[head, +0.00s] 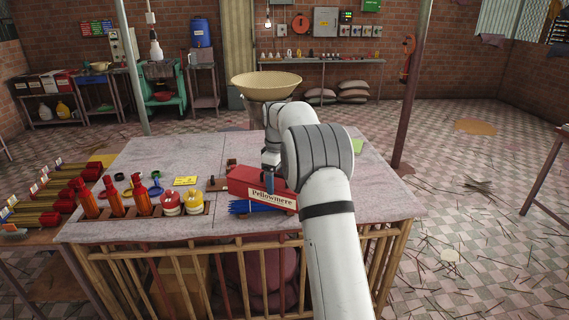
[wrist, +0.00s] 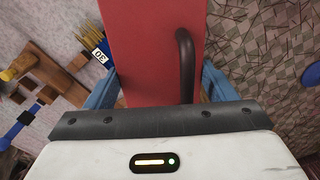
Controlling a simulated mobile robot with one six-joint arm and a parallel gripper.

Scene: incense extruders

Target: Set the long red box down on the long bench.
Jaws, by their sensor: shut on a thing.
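The long red box (head: 240,181), with a cream "Pellowmere" label, is over the right middle of the near grey-topped bench (head: 335,204). My gripper (head: 270,184) is shut on it, with a blue finger down its near side. In the wrist view the red box (wrist: 145,60) lies between both blue fingers (wrist: 160,92), and a dark curved handle shows on its face. I cannot tell whether its underside touches anything. Which surface is the long bench is not certain; a long narrow bench (head: 340,63) also stands along the back wall.
A bundle of blue sticks (head: 243,208) is beside and partly below the box. A wooden rack (head: 150,214) with orange bottles and red and yellow jars stands to the left. A yellow bowl (head: 266,82) stands beyond.

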